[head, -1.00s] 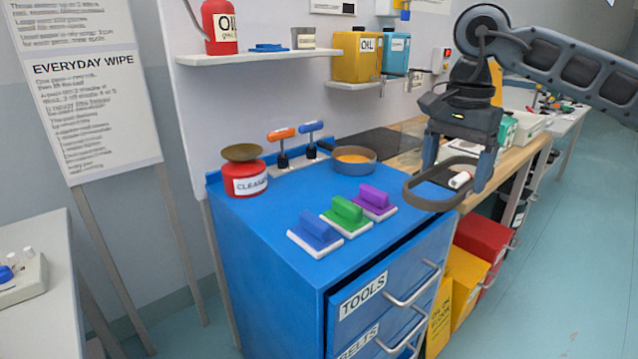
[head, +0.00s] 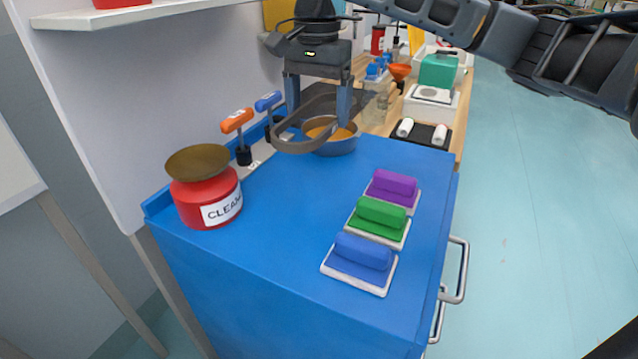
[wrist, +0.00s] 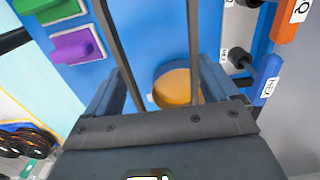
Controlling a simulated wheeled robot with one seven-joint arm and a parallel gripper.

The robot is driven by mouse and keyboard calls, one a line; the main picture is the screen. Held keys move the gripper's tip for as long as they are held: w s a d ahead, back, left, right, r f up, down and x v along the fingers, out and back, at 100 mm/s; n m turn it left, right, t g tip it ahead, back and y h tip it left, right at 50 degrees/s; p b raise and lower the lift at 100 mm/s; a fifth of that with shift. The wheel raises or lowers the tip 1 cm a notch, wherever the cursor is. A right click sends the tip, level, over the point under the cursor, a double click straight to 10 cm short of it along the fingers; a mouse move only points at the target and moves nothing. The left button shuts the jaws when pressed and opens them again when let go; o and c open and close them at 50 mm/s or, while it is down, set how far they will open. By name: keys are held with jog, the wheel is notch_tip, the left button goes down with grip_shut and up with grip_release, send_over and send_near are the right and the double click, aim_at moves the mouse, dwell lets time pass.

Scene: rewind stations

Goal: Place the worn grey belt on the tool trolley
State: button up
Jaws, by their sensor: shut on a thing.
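The worn grey belt (head: 292,148) is a stiff dark-grey loop held by my gripper (head: 318,112). My gripper points down and is shut on the belt, above the far left part of the blue tool trolley (head: 295,205). The loop appears in front of the orange-filled pan; I cannot tell exactly how high it hangs. In the wrist view, the belt (wrist: 121,50) shows as two dark strips running upward from between the fingers (wrist: 160,100), over the blue top. The belt's far end is out of that view.
A red cleaner tin with a brown dish (head: 207,195), orange (head: 238,125) and blue (head: 268,103) hex tools and a pan (head: 335,143) line the trolley's left and back. The middle top is clear.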

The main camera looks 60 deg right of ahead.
aim_at(306, 143)
jog(key=s+a+f, duration=0.1)
jog(key=a+f, duration=0.1)
jog(key=a, duration=0.1)
jog(key=s+a+f+p, duration=0.1)
jog(key=a+f, duration=0.1)
jog(key=a, duration=0.1)
jog(key=s+a+f, duration=0.1)
jog(key=a+f, duration=0.1)
jog(key=a, duration=0.1)
jog(key=shift+s+a+p, duration=0.2)
jog(key=shift+a+p, duration=0.1)
jog(key=shift+p, duration=0.05)
notch_tip(306, 143, down, 3)
jog(key=shift+a+f, duration=0.1)
jog(key=shift+f, duration=0.45)
jog(key=shift+f, duration=0.15)
jog(key=o, duration=0.8)
jog(key=shift+r+p, duration=0.3)
jog(key=shift+p, duration=0.05)
notch_tip(306, 143, up, 12)
jog(key=shift+f+b, duration=0.1)
jog(key=shift+b, duration=0.45)
